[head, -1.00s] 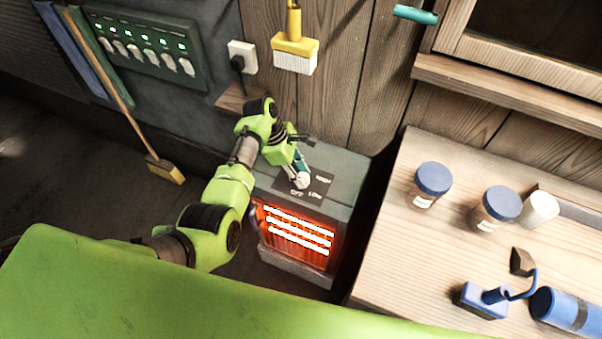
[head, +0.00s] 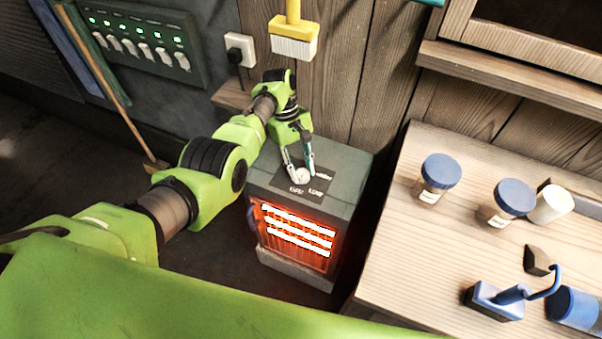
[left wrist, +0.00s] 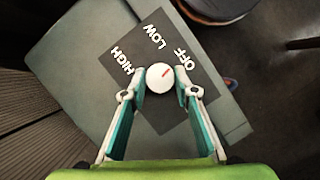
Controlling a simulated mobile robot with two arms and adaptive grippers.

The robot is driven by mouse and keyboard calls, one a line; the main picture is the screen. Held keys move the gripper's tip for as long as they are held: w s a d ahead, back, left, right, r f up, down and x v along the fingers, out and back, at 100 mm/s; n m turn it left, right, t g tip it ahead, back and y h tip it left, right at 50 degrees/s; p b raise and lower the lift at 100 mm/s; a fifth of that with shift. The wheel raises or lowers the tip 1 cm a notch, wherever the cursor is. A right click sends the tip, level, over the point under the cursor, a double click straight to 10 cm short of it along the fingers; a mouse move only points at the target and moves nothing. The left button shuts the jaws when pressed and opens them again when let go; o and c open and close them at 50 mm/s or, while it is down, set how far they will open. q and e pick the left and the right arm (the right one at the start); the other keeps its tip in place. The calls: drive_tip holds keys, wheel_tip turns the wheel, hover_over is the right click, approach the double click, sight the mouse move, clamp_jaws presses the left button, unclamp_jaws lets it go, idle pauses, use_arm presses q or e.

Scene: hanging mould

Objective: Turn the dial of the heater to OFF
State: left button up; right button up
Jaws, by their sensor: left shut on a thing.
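The heater (head: 345,195) stands against the wall with its bars glowing orange. Its white round dial (left wrist: 160,84) sits on a dark plate (left wrist: 110,62) lettered HIGH, LOW and OFF on the heater's top. The dial also shows in the head view (head: 303,176). A short red mark on the dial lies on its right side in the left wrist view, toward the OFF lettering (left wrist: 186,62). My left gripper (left wrist: 160,88) is shut on the dial, one finger on each side. It also shows in the head view (head: 301,171). My right gripper is out of view.
A wooden workbench (head: 400,245) with blue-lidded jars (head: 438,176), a white cup (head: 550,203) and a blue tool (head: 495,302) stands to the right. A yellow brush (head: 293,40), a plug socket (head: 240,48) and a switch panel (head: 145,42) are on the wall behind.

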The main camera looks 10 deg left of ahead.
use_arm(q)
drive_tip(key=shift+d+f+m+g+y+b, duration=0.1)
drive_tip(key=shift+m+g+y+b, duration=0.25)
drive_tip(key=shift+m+b, duration=0.8)
drive_tip(key=o, duration=1.1)
drive_tip(key=v, duration=0.7)
drive_tip(key=shift+r, duration=0.3)
